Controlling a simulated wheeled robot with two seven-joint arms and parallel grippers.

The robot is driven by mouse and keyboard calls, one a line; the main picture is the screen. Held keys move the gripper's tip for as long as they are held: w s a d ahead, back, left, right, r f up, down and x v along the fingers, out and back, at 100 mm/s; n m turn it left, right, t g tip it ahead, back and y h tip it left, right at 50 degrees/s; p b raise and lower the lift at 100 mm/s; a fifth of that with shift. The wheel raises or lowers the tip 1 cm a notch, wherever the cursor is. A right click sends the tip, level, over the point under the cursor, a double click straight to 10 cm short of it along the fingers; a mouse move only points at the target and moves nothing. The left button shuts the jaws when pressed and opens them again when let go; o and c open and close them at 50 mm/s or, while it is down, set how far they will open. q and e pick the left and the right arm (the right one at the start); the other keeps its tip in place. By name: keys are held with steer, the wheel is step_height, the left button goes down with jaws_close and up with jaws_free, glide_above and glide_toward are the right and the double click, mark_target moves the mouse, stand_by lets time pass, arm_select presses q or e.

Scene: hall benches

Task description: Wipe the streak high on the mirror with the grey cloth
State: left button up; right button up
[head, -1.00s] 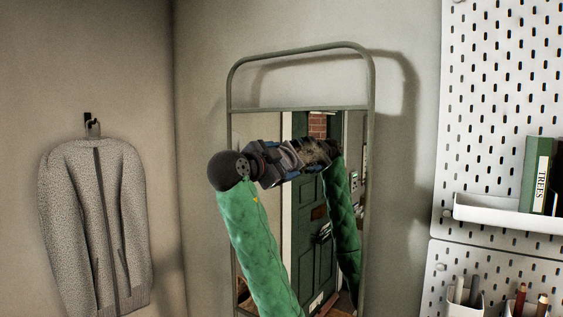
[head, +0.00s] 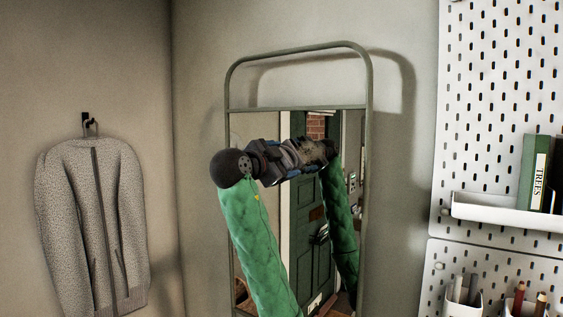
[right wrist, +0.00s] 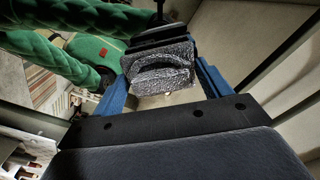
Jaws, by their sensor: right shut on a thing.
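The mirror (head: 304,235) hangs on the wall in a thin grey-green frame, and its glass reflects a dark green door and my arm. My right gripper (head: 293,157) is in front of the upper glass, close to its own reflection. In the right wrist view my right gripper (right wrist: 162,74) has its blue fingers shut on the grey cloth (right wrist: 156,76), a textured pad. In the head view the cloth cannot be told clearly from the gripper and reflection. I cannot make out the streak. My left gripper is not in view.
A grey jacket (head: 92,225) hangs on a hook at the left. A white pegboard (head: 490,80) at the right carries a shelf (head: 490,212) with books, and cups with pens below. The wall between mirror and pegboard is bare.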

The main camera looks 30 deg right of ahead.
mark_target(299, 160)
steer(key=shift+w+d, duration=0.1)
steer(key=shift+d, duration=0.2)
steer(key=shift+s+d+f+b, duration=0.15)
steer(key=shift+s+d+b, duration=0.05)
steer(key=shift+s+b, duration=0.45)
steer(key=shift+s+d+b, duration=0.2)
steer(key=shift+s+b, duration=0.1)
steer(key=shift+s, duration=0.2)
steer(key=shift+s+d+b, duration=0.15)
steer(key=shift+s+b, duration=0.15)
steer(key=shift+s, duration=0.15)
steer(key=shift+s+d, duration=0.15)
